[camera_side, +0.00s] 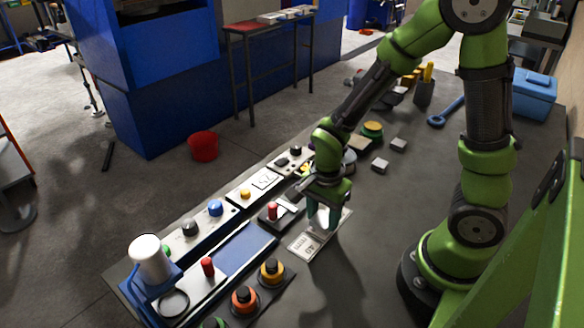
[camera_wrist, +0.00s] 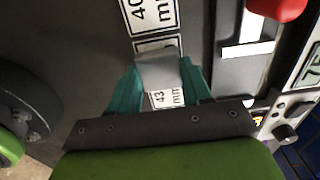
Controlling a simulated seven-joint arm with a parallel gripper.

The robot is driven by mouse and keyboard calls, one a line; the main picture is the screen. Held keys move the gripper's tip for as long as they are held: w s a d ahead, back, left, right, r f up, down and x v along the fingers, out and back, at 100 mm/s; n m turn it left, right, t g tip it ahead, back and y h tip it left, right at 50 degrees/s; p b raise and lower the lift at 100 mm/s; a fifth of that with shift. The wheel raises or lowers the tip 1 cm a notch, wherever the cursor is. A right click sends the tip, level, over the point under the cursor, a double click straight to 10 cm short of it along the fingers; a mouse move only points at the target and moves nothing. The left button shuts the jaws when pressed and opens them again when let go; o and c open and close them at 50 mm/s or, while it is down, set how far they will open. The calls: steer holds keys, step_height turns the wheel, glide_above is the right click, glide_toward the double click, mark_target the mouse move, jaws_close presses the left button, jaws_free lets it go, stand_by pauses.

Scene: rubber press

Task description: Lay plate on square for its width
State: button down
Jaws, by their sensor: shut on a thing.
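My gripper (camera_wrist: 162,85) has its teal fingers closed on the sides of a small grey metal plate (camera_wrist: 158,71). The plate is over the white square marked 43 mm (camera_wrist: 161,99) and hides part of it. I cannot tell whether the plate touches the square. The square marked 40 mm (camera_wrist: 150,12) is bare and lies beside it. In the side view my gripper (camera_side: 324,222) points down over the far end of the strip of squares, and the 40 mm square (camera_side: 304,246) shows at the near end. The plate is mostly hidden there.
A red-knobbed fixture (camera_side: 272,210) stands just left of the squares. Orange (camera_side: 244,298) and yellow (camera_side: 271,270) knobs, a blue panel (camera_side: 238,248) and a white cylinder (camera_side: 150,257) are nearer. Two loose grey blocks (camera_side: 398,145) (camera_side: 380,166) lie behind. The bench right of the squares is clear.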

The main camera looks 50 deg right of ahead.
steer(key=shift+f, duration=0.75)
steer(key=shift+f, duration=0.15)
steer(key=shift+c, duration=2.4)
jaws_free()
